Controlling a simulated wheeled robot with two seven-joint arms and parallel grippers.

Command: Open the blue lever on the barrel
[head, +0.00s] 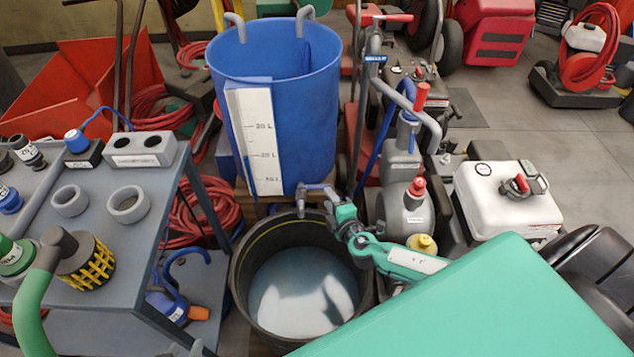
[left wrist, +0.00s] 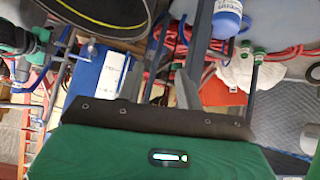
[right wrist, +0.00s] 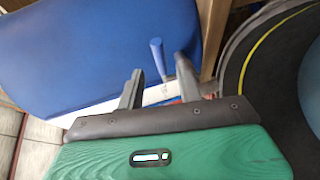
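The blue barrel (head: 275,130) stands upright at the centre of the head view, with a white litre scale on its front. A small tap with the blue lever (head: 316,187) sits low on its right side. In the right wrist view the blue lever (right wrist: 157,54) stands out just beyond and between the fingertips. My right gripper (head: 326,206) is open and empty, close to the lever; I cannot tell whether they touch.
A black tub (head: 245,300) with pale liquid stands below the tap. A grey cart (head: 110,235) with rings, blocks and fittings stands at left. Red hoses (head: 190,215) lie behind it. A grey pump with red caps (head: 405,205) and a white-topped machine (head: 500,200) crowd the right.

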